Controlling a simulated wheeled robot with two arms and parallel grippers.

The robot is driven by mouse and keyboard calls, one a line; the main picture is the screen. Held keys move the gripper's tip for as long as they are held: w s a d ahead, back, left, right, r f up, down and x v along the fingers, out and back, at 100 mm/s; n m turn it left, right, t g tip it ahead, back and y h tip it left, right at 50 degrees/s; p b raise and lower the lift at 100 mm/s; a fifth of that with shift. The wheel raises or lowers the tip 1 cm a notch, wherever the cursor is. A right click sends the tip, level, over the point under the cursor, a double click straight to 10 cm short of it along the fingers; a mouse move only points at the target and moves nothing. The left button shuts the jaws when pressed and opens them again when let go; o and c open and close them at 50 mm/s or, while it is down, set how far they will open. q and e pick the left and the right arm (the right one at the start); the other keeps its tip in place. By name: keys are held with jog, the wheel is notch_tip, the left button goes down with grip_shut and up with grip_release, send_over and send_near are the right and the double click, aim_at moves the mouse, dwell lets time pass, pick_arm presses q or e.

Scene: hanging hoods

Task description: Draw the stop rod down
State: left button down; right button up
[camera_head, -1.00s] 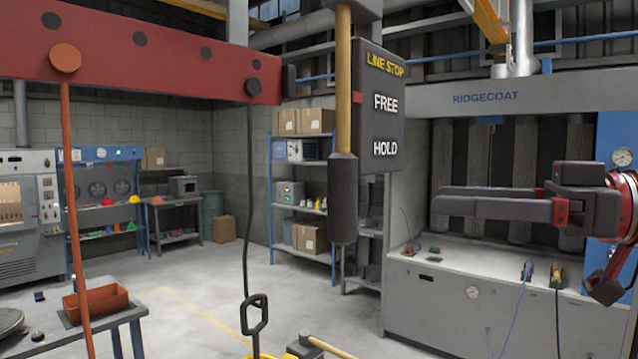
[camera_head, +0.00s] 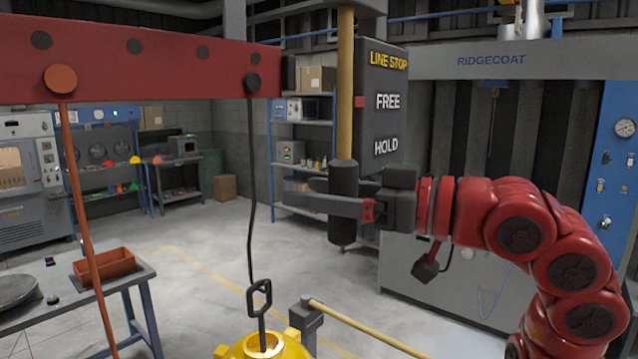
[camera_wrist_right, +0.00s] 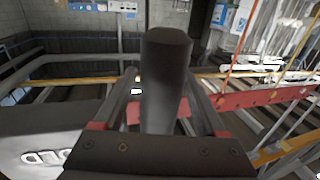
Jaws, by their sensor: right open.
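The stop rod is a yellow rod (camera_head: 346,95) hanging vertically, with a thick black grip (camera_head: 343,228) at its lower end. Beside it is a dark LINE STOP plate (camera_head: 382,122) reading FREE above HOLD. A small red mark (camera_head: 360,101) at the plate's edge is level with FREE. My right gripper (camera_head: 300,194) reaches in from the right, its fingers at the height of the black grip. In the right wrist view the black grip (camera_wrist_right: 166,85) stands between the two open fingers, with gaps on both sides. My left gripper is not in view.
A red beam (camera_head: 150,65) crosses the upper left, with an orange rod (camera_head: 85,200) and a dark cable (camera_head: 250,170) hanging from it. Below are a yellow object (camera_head: 262,347) and a yellow rail (camera_head: 370,330). A grey RIDGECOAT booth (camera_head: 480,90) stands behind right.

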grip_shut()
dwell(0.3)
dwell(1.1)
